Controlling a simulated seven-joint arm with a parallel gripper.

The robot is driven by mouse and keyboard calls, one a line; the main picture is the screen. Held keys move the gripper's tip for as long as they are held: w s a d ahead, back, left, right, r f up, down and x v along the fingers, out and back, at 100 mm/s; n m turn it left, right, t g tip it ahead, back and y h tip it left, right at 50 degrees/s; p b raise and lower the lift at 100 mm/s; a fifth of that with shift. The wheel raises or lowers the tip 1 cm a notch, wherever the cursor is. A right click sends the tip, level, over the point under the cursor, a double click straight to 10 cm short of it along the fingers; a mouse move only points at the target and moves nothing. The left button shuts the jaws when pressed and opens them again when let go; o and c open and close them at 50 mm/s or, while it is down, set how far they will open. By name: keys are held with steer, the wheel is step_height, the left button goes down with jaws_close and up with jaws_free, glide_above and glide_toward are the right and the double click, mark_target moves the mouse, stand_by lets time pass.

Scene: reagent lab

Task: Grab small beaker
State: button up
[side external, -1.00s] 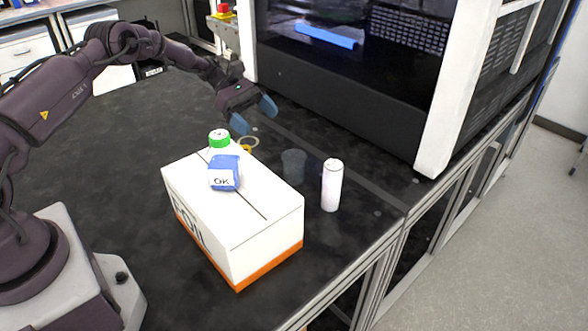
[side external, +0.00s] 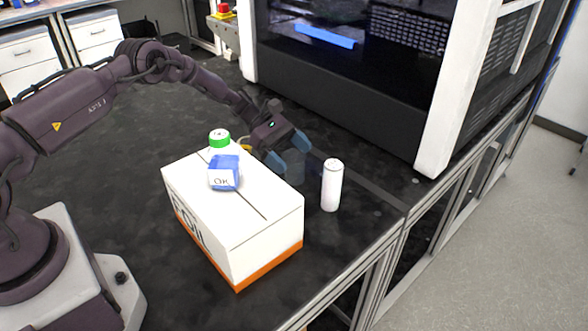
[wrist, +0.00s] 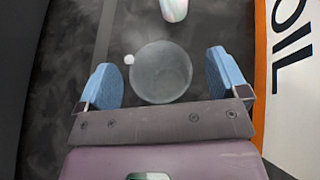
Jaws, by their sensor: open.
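The small beaker (wrist: 162,72) is clear glass and stands on the dark bench. In the wrist view it lies between and slightly ahead of the two blue fingertips of my gripper (wrist: 164,82), with room on both sides. In the side view my gripper (side external: 288,152) is low behind the white box, its fingers around or just above the beaker (side external: 296,170), which is partly hidden by them. The gripper is open and holds nothing.
A white and orange box (side external: 262,232) stands close by, with a blue OK-labelled packet (side external: 224,173) on top. A green-capped bottle (side external: 219,139) is behind it. A white cylinder (side external: 332,185) stands right of the beaker. A large machine (side external: 350,100) borders the back.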

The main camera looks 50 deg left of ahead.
steer(key=shift+w+d+f, duration=0.1)
steer(key=shift+d+f, duration=0.2)
steer(key=shift+d, duration=0.25)
steer(key=c, duration=1)
